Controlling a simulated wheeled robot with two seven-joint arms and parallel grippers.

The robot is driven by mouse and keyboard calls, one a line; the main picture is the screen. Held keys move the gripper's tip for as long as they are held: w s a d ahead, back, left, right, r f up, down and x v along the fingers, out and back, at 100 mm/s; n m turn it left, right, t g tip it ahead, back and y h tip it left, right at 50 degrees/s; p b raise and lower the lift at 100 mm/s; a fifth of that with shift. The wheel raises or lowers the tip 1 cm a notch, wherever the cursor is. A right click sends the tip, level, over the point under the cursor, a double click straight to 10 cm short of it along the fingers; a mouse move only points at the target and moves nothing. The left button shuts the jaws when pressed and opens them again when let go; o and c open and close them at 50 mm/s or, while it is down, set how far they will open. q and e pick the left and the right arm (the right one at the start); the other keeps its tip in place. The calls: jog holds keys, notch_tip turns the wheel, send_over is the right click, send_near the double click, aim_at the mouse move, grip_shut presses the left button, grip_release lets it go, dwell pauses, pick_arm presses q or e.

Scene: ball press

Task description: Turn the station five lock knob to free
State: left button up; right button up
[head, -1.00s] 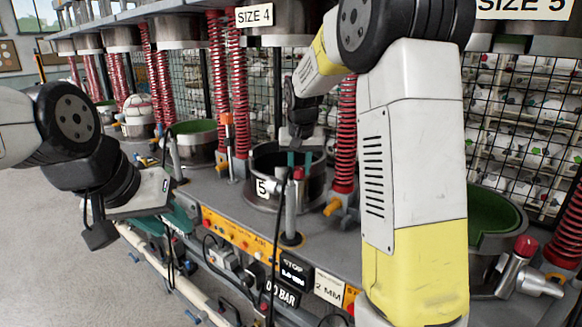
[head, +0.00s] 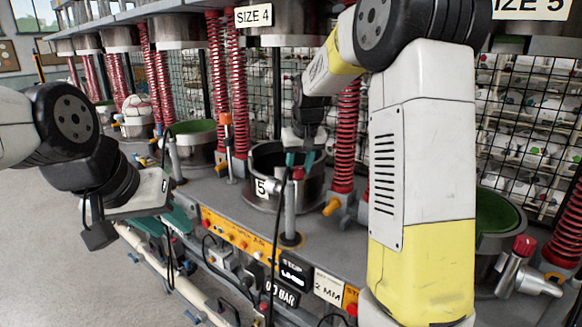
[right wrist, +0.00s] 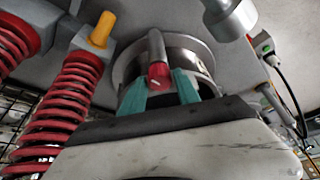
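In the right wrist view the knob (right wrist: 159,76) shows between my two teal fingertips. My right gripper (head: 301,159) reaches in above and behind the knob, over the pot, with a gap between its fingers. Whether the fingers touch the knob cannot be told. My left gripper (head: 178,221) is low at the left by the front rail, clear of the knob. Its finger gap is not clearly seen.
Red springs (head: 343,135) with an orange peg (head: 332,207) stand right of the pot. Another red knob (head: 525,245) sits at far right by a green-lined pot (head: 497,215). A yellow panel (head: 240,235) and cables run along the front. Floor at lower left is clear.

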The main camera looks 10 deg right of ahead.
jog(key=v, duration=0.8)
dwell(0.4)
jog(key=s+f+t+y, duration=0.1)
jog(key=s+f, duration=0.1)
jog(key=s, duration=2.6)
jog(key=shift+d+m+t+y, duration=0.3)
jog(key=shift+m, duration=0.1)
jog(key=shift+f, duration=0.1)
